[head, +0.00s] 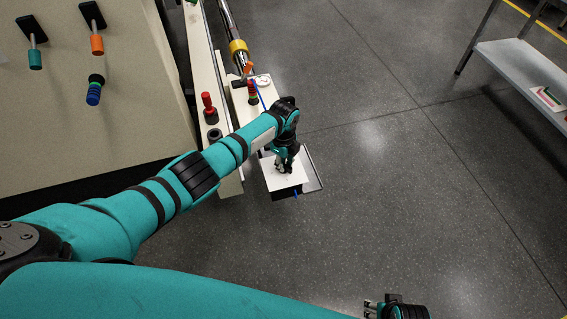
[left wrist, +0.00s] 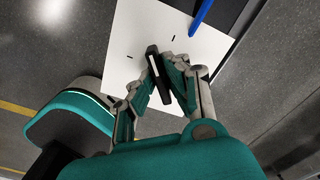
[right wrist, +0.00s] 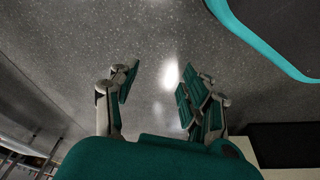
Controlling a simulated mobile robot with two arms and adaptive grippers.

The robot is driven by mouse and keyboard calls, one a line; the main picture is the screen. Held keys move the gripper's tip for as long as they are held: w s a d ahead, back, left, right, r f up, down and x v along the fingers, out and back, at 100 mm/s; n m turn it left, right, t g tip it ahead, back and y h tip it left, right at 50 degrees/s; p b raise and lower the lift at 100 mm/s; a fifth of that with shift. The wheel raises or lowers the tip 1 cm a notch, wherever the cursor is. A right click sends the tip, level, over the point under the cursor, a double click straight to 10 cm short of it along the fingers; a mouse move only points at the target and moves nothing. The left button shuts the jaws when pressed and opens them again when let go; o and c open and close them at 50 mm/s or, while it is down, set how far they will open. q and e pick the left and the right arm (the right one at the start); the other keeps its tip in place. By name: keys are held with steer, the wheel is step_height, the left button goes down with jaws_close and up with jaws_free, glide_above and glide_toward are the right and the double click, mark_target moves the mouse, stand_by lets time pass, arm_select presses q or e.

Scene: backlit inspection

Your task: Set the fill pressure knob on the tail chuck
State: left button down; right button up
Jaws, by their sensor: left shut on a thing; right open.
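The fill pressure knob (left wrist: 158,76) is a black bar-shaped handle with a pale line. It stands on a white plate (left wrist: 126,35) with short black marks, at the end of the tail chuck. My left gripper (left wrist: 164,72) is shut on the knob, one finger on each side. In the head view my left gripper (head: 284,166) is over the white plate (head: 289,181), and mostly hides the knob. My right gripper (head: 371,306) is low at the bottom edge; in the right wrist view (right wrist: 156,88) its fingers are apart and empty above the floor.
A red-topped knob (head: 208,103) and a metal tube with a yellow collar (head: 238,47) are beside my left arm. A bench (head: 80,120) with several colored-handled tools is at left. A grey shelf (head: 510,62) is at right. The floor between is clear.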

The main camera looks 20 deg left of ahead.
arm_select(q)
steer(key=m, duration=0.2)
steer(key=shift+m, duration=0.4)
steer(key=m+b, duration=0.1)
steer(key=m, duration=0.2)
steer(key=shift+m, duration=0.9)
arm_select(e)
steer(key=r, duration=0.2)
steer(key=w+r, duration=0.1)
steer(key=r, duration=0.1)
arm_select(q)
steer(key=shift+r, duration=0.1)
arm_select(e)
steer(key=shift+s, duration=0.2)
arm_select(q)
steer(key=c, duration=1.4)
jaws_free()
steer(key=shift+c, duration=0.2)
steer(key=shift+o, duration=0.3)
step_height(320, 180, up, 12)
arm_select(e)
steer(key=shift+w, duration=0.15)
